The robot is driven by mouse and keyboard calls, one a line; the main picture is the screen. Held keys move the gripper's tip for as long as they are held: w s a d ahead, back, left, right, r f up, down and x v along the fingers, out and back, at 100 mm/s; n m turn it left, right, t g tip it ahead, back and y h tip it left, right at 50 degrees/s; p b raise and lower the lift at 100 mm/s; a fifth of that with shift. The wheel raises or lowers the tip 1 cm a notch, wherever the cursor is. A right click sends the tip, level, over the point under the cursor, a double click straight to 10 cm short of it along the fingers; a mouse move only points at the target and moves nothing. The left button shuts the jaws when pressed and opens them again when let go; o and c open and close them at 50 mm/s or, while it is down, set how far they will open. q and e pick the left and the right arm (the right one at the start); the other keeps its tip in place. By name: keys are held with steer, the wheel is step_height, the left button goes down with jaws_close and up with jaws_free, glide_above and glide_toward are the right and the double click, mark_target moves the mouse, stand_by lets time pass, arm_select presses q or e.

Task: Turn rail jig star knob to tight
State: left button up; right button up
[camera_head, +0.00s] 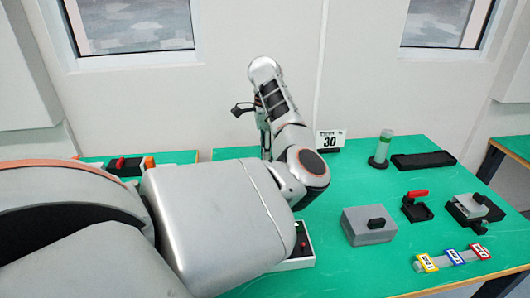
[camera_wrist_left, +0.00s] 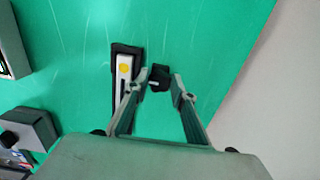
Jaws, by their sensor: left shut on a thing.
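In the left wrist view, a black knob (camera_wrist_left: 160,80) with a light mark sits between the two fingertips of my left gripper (camera_wrist_left: 159,74), which is shut on it. Next to it lies a long black rail base (camera_wrist_left: 117,88) with a pale rail and a yellow dot (camera_wrist_left: 125,69), left of the fingers. Whether the knob joins the base is hidden by a finger. In the head view my left arm covers the knob and rail; the gripper (camera_head: 265,145) points down near the table's back edge, mostly hidden. My right gripper is out of view.
On the green table (camera_head: 350,172) stand a grey box with a black knob (camera_head: 368,226), a red-handled clamp (camera_head: 415,205), a green-banded post (camera_head: 380,150), a black tray (camera_head: 424,160) and a strip with coloured tags (camera_head: 452,258). A "30" sign (camera_head: 330,140) stands at the back.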

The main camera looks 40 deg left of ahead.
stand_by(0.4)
arm_select(q)
steer(key=o, duration=1.1)
step_height(320, 180, up, 12)
stand_by(0.4)
